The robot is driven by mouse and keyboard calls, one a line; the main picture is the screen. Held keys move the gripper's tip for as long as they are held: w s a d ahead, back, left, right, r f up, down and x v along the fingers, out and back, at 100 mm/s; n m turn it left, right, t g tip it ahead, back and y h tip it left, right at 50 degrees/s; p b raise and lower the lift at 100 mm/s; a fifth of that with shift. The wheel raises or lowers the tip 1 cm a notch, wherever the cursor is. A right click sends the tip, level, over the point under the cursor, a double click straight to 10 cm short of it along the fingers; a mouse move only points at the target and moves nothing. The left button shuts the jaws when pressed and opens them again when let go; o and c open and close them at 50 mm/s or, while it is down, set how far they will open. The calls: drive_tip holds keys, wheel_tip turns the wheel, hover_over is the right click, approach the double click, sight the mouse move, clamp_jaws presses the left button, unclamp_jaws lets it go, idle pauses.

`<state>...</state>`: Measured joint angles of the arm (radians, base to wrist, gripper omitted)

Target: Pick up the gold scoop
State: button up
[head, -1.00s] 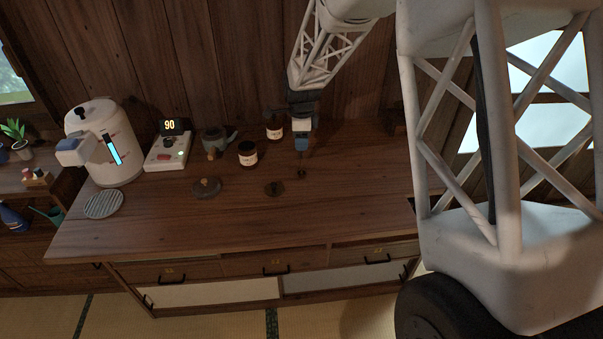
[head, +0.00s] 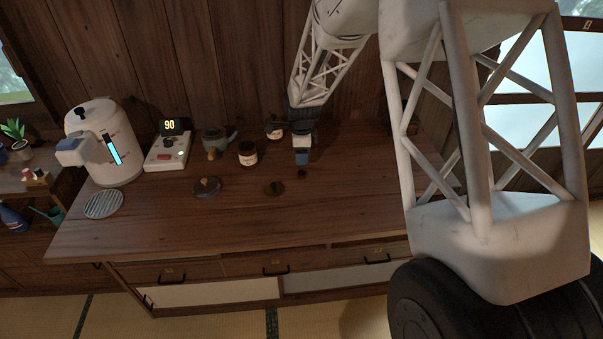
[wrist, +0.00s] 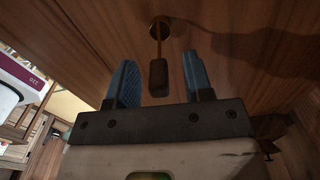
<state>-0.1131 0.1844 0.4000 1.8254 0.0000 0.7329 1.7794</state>
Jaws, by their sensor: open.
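In the head view my gripper (head: 302,157) hangs low over the counter's back right part. A small dark spot (head: 301,174) lies just in front of it; I cannot tell there whether this is the scoop's bowl.
On the wooden counter (head: 340,215), a dark jar (head: 248,154), a second jar (head: 274,131) and a teapot (head: 214,140) stand left of my gripper. Two dark round pieces (head: 206,187) (head: 274,188) lie in front. The white dispenser (head: 110,145) is far left. The front right is clear.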

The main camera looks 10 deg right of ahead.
drive_tip(key=shift+f, duration=0.2)
drive_tip(key=shift+c, duration=0.5)
clamp_jaws()
